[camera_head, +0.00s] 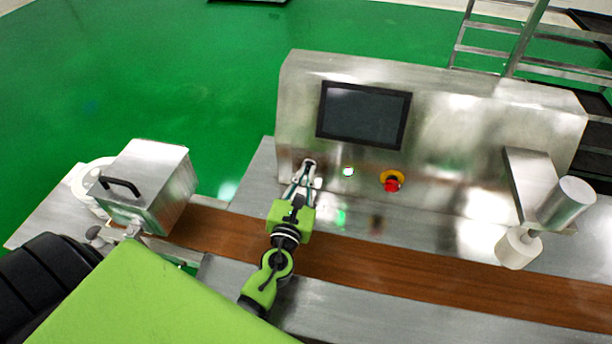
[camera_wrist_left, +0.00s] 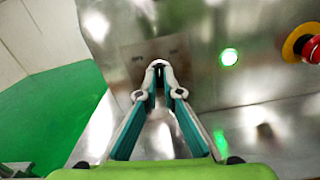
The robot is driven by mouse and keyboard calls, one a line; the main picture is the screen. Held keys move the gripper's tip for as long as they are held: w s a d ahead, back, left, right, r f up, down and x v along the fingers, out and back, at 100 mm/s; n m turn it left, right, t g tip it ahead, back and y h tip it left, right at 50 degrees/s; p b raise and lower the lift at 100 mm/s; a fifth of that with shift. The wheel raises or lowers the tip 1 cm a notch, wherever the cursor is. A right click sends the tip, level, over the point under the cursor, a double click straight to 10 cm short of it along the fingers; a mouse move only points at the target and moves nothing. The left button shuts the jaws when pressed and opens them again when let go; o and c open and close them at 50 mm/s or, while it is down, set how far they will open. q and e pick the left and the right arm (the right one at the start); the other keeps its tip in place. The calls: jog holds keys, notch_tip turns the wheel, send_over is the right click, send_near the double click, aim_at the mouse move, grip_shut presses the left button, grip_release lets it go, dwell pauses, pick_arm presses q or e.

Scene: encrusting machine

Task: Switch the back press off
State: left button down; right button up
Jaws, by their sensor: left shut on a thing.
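The machine's upright steel panel (camera_head: 455,120) carries a small switch (camera_head: 309,162) at its lower left, which also shows on a brownish-grey plate in the left wrist view (camera_wrist_left: 158,63). My left gripper (camera_head: 306,176) reaches up to the panel, and its fingertips (camera_wrist_left: 159,78) are closed around the switch's small knob. The fingers hide most of the knob, so I cannot tell which way it is turned. A lit green light (camera_head: 348,172) is just right of the switch and glows in the left wrist view (camera_wrist_left: 229,56). My right gripper is not in view.
A red emergency button on a yellow base (camera_head: 391,181) is right of the green light. A dark screen (camera_head: 364,115) is above. A brown belt (camera_head: 400,268) runs in front of the panel. A steel box with a black handle (camera_head: 160,178) stands left; a roller (camera_head: 567,204) is right.

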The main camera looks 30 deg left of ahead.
pick_arm(q)
jog(key=n+b, duration=0.2)
jog(key=n, duration=0.3)
jog(key=shift+f+n, duration=0.15)
jog(key=shift+n, duration=0.15)
jog(key=n+b, duration=0.1)
jog(key=n, duration=0.3)
jog(key=shift+n+b, duration=0.35)
jog(key=shift+n, duration=0.35)
jog(key=c, duration=2.2)
grip_release()
jog(key=shift+s, duration=0.15)
jog(key=v, duration=1.1)
jog(key=shift+s+d, duration=0.1)
jog(key=shift+s, duration=0.3)
